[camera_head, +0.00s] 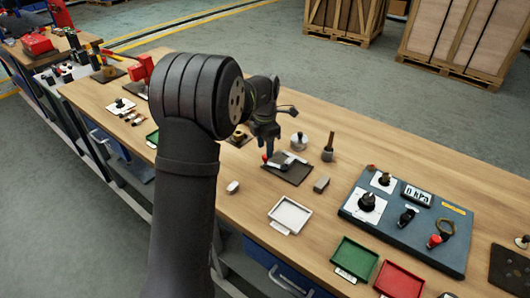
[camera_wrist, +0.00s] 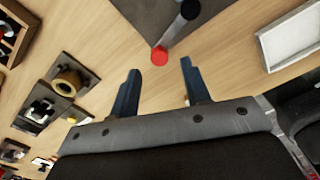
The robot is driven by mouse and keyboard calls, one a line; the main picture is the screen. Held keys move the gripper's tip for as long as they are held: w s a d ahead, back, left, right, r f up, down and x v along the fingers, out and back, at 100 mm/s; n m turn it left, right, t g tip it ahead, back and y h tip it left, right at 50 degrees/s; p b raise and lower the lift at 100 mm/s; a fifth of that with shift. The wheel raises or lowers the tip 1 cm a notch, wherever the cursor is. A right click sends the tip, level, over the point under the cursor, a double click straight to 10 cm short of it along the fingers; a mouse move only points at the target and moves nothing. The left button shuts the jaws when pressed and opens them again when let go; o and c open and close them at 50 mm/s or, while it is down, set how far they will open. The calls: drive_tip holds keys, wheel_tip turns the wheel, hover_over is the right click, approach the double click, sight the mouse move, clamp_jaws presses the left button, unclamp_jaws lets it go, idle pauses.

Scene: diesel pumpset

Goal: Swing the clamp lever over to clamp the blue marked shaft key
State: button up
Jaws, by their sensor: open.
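The clamp fixture's dark plate (camera_head: 290,172) lies on the wooden bench, with a grey metal block on it. The clamp lever shows in the wrist view as a dark and grey bar (camera_wrist: 183,24) ending in a red knob (camera_wrist: 159,56). The knob also shows in the head view (camera_head: 265,157), at the plate's left edge. My gripper (camera_wrist: 161,68) has its two blue fingers apart, with the red knob just beyond the gap between the tips. In the head view my gripper (camera_head: 268,146) is over the left side of the plate. I cannot make out the blue marked shaft key.
A white tray (camera_head: 275,224) and a small grey block (camera_head: 321,184) lie near the plate. A dark-handled tool (camera_head: 328,148) and a round metal part (camera_head: 299,143) stand behind it. A blue-grey panel (camera_head: 452,255) with fittings is at right, with green (camera_head: 354,257) and red (camera_head: 398,281) trays in front.

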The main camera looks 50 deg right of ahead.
drive_tip(key=shift+f, duration=1.55)
drive_tip(key=shift+c, duration=0.2)
clamp_jaws()
drive_tip(key=shift+a, duration=0.1)
drive_tip(key=n, duration=0.1)
drive_tip(key=a+n, duration=0.1)
drive_tip(key=n, duration=0.1)
drive_tip(key=shift+s+a+n, duration=0.3)
drive_tip(key=shift+s, duration=0.1)
drive_tip(key=shift+s+a+n, duration=0.4)
drive_tip(key=shift+a+n, duration=0.05)
drive_tip(key=shift+n, duration=0.5)
drive_tip(key=shift+s+a+n, duration=0.4)
drive_tip(key=shift+n, duration=0.55)
